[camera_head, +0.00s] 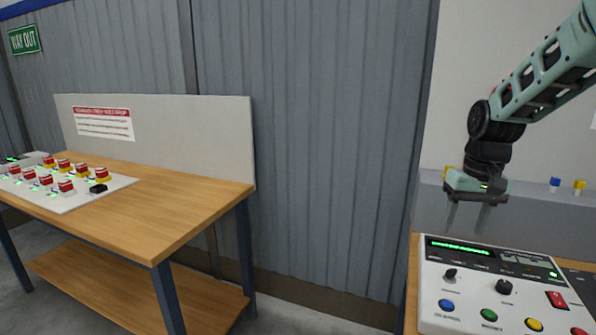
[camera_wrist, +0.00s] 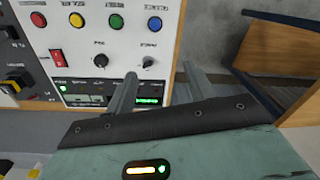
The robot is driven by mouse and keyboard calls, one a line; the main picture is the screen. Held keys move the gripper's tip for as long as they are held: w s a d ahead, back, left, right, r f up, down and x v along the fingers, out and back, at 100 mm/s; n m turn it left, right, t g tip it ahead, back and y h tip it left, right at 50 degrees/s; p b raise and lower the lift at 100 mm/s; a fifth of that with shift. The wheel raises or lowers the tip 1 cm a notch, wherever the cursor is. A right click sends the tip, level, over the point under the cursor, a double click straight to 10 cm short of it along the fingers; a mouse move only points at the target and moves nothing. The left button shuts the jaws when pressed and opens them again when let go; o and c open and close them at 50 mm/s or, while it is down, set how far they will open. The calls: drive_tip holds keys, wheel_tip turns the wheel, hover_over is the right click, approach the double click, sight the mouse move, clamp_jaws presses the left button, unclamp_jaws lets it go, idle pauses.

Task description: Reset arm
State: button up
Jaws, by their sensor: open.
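My gripper (camera_head: 470,217) hangs above the far edge of the white control panel (camera_head: 441,275) at the right in the head view, fingers pointing down. It is open and empty, and its two fingers (camera_wrist: 160,90) show apart in the wrist view. The panel carries a green-lit display, two black knobs, a red rocker switch (camera_head: 556,299) and a row of blue, green, yellow and red buttons. The red switch also shows in the wrist view (camera_wrist: 57,58). My gripper appears apart from the panel.
A wooden workbench (camera_head: 190,205) at left holds a white board (camera_head: 113,184) with several red-topped buttons. A notice panel (camera_head: 200,138) stands behind it. A grey ledge behind my gripper bears small blue (camera_head: 554,184) and yellow (camera_head: 579,187) items. Open floor lies between the benches.

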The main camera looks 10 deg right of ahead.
drive_tip(key=s+a+n, duration=0.3)
drive_tip(key=s+a, duration=0.1)
drive_tip(key=a, duration=0.9)
drive_tip(key=s+a+f+n, duration=0.2)
drive_tip(key=s+a+n, duration=0.1)
drive_tip(key=s+a, duration=0.4)
drive_tip(key=s+a+f+n, duration=0.1)
drive_tip(key=s+a+n, duration=0.3)
drive_tip(key=s+a, duration=0.4)
drive_tip(key=s, duration=0.5)
drive_tip(key=shift+s+a+f+n, duration=0.2)
drive_tip(key=shift+s+f+n, duration=0.05)
drive_tip(key=shift+f+n, duration=0.1)
